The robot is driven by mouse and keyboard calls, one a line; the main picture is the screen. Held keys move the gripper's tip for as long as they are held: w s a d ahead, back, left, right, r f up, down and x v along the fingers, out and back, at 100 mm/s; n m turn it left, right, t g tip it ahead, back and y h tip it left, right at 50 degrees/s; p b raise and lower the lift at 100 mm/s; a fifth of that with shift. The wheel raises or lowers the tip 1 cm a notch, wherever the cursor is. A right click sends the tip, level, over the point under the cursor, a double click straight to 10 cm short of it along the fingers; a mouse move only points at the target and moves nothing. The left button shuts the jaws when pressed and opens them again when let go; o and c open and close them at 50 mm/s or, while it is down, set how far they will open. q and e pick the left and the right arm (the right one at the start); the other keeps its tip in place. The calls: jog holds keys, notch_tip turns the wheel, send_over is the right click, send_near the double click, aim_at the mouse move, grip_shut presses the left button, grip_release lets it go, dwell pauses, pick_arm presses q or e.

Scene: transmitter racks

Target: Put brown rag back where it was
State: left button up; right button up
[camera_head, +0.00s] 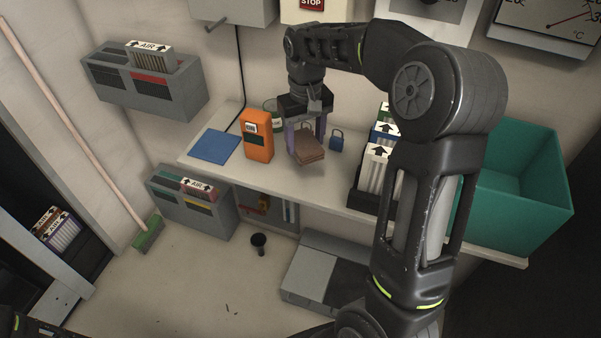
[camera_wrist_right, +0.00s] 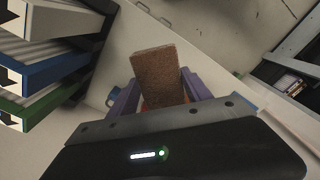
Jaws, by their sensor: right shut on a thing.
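The brown rag (camera_head: 309,153), a folded flat brown piece, is held between the purple fingers of my right gripper (camera_head: 305,135). It hangs at the white shelf (camera_head: 270,172), near the front edge; I cannot tell whether it touches the surface. In the right wrist view the rag (camera_wrist_right: 158,75) sticks out between the two fingers of the right gripper (camera_wrist_right: 160,92). A blue folded cloth (camera_head: 215,146) lies flat at the shelf's left end. My left gripper is not in view.
An orange device (camera_head: 257,137) stands left of the rag, and a blue padlock (camera_head: 337,140) is to its right. A black holder (camera_head: 368,200) with filters and a teal bin (camera_head: 520,185) are farther right. Grey AIR boxes (camera_head: 150,88) are on the left wall.

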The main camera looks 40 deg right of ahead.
send_over(304, 178)
jog(key=shift+f, duration=3.15)
jog(key=shift+f+p, duration=0.45)
jog(key=shift+f, duration=1.45)
jog(key=shift+f, duration=0.1)
jog(key=shift+f, duration=0.15)
jog(key=o, duration=1.3)
notch_tip(304, 178, up, 13)
jog(key=shift+f+b, duration=0.2)
jog(key=shift+b, duration=0.35)
